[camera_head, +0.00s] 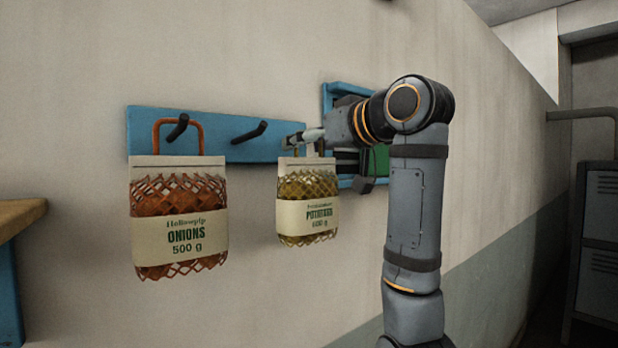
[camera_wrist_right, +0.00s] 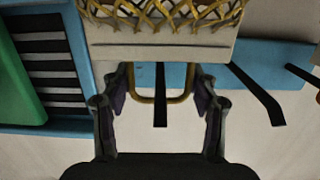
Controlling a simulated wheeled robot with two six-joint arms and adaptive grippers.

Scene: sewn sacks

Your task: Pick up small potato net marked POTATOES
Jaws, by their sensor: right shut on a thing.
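The small potato net (camera_head: 308,212), with yellowish mesh and a cream label reading POTATOES 500 g, hangs upright in front of the wall beside the blue rail (camera_head: 222,133). My right gripper (camera_head: 303,138) is at its top, shut on its yellow handle. In the right wrist view the net's pale header (camera_wrist_right: 160,42) lies just past my right gripper's fingers (camera_wrist_right: 158,88). The handle loop shows between the fingers, with a dark peg (camera_wrist_right: 160,112) seen within it; I cannot tell whether the handle rests on that peg. My left gripper is out of view.
A larger onion net (camera_head: 180,220) hangs by its orange handle on a peg to the left. A bare peg (camera_head: 250,132) lies between the nets. A blue-framed rack (camera_head: 335,95) with a green thing is behind my right arm. A wooden-topped table (camera_head: 20,214) stands left.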

